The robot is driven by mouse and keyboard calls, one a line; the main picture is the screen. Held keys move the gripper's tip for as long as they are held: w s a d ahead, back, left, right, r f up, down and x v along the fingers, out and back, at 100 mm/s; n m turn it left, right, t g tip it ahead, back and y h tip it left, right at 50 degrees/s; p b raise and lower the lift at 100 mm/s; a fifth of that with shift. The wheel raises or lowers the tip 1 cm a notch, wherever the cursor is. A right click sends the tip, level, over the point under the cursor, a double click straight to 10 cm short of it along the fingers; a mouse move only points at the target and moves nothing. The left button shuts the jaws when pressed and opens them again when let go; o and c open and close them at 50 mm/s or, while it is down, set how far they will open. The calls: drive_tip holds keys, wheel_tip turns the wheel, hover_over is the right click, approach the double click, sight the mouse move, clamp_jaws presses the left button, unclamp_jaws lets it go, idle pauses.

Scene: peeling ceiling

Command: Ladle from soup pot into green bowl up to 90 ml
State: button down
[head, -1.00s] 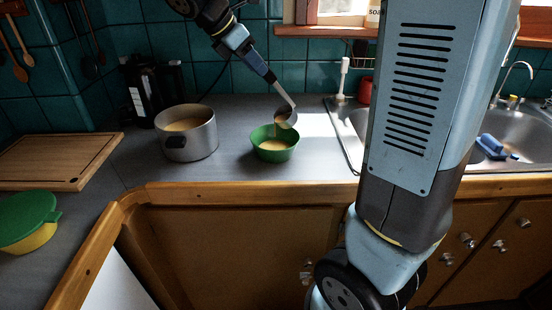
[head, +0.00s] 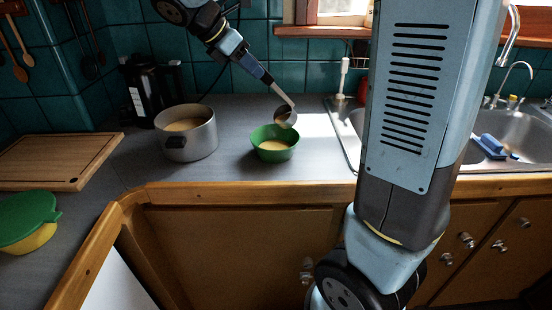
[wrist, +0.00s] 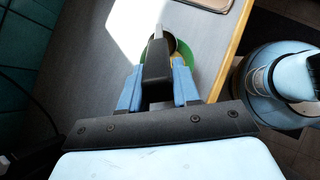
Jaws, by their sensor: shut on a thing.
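My gripper (head: 259,74) is shut on the dark handle of the ladle (head: 287,104). The handle also shows between the fingers in the wrist view (wrist: 157,62). The ladle's cup is tipped over the green bowl (head: 275,152), just above its far right rim, with its mouth facing left and some tan colour inside. The green bowl stands on the counter with tan soup in it; part of it shows behind the ladle in the wrist view (wrist: 190,52). The grey soup pot (head: 196,143), with tan soup inside, stands left of the bowl. I cannot read the volume.
A wooden cutting board (head: 62,160) and a green-lidded yellow container (head: 28,222) are at the left. A black appliance (head: 150,92) stands behind the pot. The sink (head: 350,140) is to the right. The counter (head: 232,165) between pot and bowl is clear.

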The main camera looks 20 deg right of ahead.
drive_tip(key=shift+s+a+f+h, duration=0.1)
drive_tip(key=shift+a+f+h, duration=0.2)
drive_tip(key=shift+a, duration=0.15)
idle(0.5)
drive_tip(key=shift+s+a+f+h, duration=0.1)
drive_tip(key=shift+a+f+h, duration=0.3)
drive_tip(key=shift+a, duration=0.1)
drive_tip(key=d+y, duration=0.1)
drive_tip(key=d+r+y, duration=0.1)
drive_tip(key=w+d+r, duration=0.1)
drive_tip(key=d, duration=0.1)
drive_tip(key=shift+r+y, duration=0.25)
drive_tip(key=shift+y, duration=0.15)
idle(0.5)
drive_tip(key=shift+d, duration=0.1)
